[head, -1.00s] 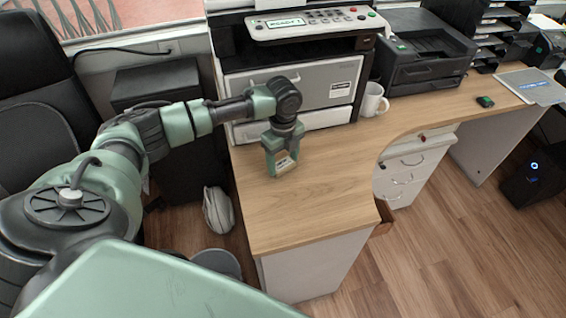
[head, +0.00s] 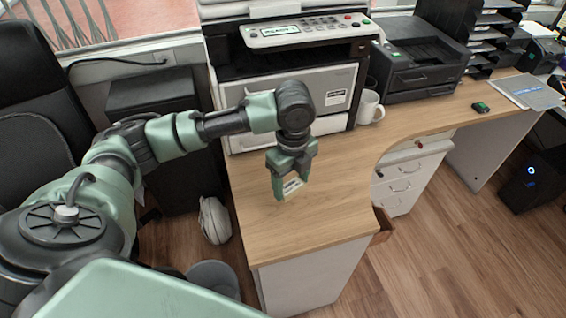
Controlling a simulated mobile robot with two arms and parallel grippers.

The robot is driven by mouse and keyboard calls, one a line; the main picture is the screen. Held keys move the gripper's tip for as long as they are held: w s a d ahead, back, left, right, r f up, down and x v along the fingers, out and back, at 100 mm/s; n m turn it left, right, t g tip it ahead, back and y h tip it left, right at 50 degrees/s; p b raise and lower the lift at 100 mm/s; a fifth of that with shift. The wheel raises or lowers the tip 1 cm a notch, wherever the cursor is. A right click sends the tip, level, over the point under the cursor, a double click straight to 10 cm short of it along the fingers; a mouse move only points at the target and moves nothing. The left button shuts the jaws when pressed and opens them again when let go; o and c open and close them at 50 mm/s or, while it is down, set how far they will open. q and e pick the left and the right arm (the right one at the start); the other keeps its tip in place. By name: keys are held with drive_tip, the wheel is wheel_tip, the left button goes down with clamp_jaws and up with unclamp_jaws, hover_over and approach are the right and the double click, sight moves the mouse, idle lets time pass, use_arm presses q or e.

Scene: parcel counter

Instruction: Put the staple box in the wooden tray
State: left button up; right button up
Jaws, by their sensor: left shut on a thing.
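The staple box (head: 292,186) is a small pale box with a darker label, partly hidden by the fingers. My left gripper (head: 290,188) is shut on it and points down over the near part of the wooden desk top. I cannot tell whether the box touches the desk. A brown wooden edge (head: 383,226) shows beside the desk's right corner, below the top. It is mostly hidden, and I cannot tell whether it is the wooden tray. My right gripper is not in view.
The desk top (head: 300,222) is clear around the gripper. A large printer (head: 335,85) stands behind it, with a white mug (head: 369,107) to its right. A small dark device (head: 481,107) lies further right. A grey bin (head: 213,279) stands on the floor at left.

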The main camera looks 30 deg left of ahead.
use_arm(q)
drive_tip(key=s+d, duration=0.6)
drive_tip(key=d, duration=0.1)
drive_tip(key=shift+d, duration=0.2)
wheel_tip(320, 180, up, 8)
drive_tip(key=s+a+n, duration=0.2)
drive_tip(key=n, duration=1.9)
drive_tip(key=shift+s+f+n, duration=0.15)
drive_tip(key=shift+s+n, duration=0.1)
drive_tip(key=shift+n, duration=0.05)
